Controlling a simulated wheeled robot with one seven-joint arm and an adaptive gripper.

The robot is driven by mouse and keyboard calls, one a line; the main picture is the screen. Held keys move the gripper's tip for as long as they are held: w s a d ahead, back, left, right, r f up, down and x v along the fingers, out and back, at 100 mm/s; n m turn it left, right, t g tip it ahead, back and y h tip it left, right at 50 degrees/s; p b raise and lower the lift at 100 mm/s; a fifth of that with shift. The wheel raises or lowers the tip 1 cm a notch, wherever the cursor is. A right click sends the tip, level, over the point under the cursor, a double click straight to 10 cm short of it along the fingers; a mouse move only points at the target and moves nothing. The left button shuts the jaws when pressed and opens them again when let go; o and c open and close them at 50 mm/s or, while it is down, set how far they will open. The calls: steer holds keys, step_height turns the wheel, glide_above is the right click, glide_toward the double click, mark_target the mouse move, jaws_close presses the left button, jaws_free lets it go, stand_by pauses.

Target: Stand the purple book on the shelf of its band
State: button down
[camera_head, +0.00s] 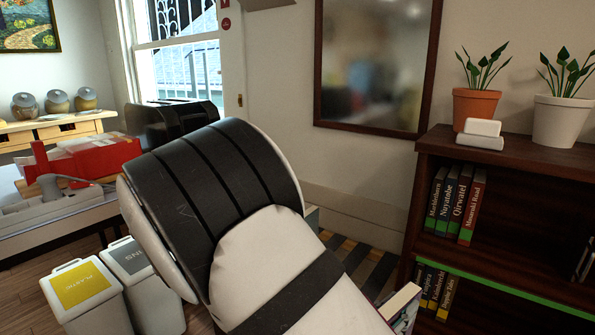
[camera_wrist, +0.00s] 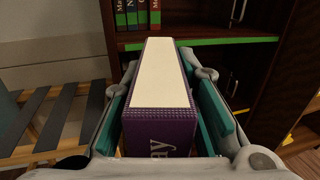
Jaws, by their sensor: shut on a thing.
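The purple book (camera_wrist: 158,132) is held in my gripper (camera_wrist: 160,82), its cream page edges facing up and its spine toward the wrist camera. The teal finger pads lie along both sides of it. Only part of the spine lettering shows; no coloured band on the book is visible. In the head view a small part of the book (camera_head: 402,303) shows at the bottom, with the gripper hidden. The bookcase (camera_head: 515,158) stands at the right. A green strip (camera_head: 500,287) runs along the shelf edge under its upper compartment. In the wrist view, the green strip (camera_wrist: 230,41) lies beyond the book.
Several books (camera_head: 456,205) stand at the left of the upper compartment, with bare shelf to their right. Books with yellow bands (camera_head: 437,290) stand below. Potted plants (camera_head: 475,105) and white blocks (camera_head: 480,135) are on top. A slatted bench (camera_wrist: 60,120) is left of the gripper.

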steer(key=shift+w+r+p, duration=0.2)
steer(key=shift+r+p, duration=1.25)
steer(key=shift+p, duration=0.45)
step_height(320, 180, up, 16)
steer(key=n+t+y+p, duration=0.4)
steer(key=y+p, duration=0.1)
steer(key=p, duration=1.6)
steer(key=shift+s+f+n+t+y+p, duration=0.15)
steer(key=shift+s+n+t+y+p, duration=0.1)
steer(key=shift+n+t+y+p, duration=0.15)
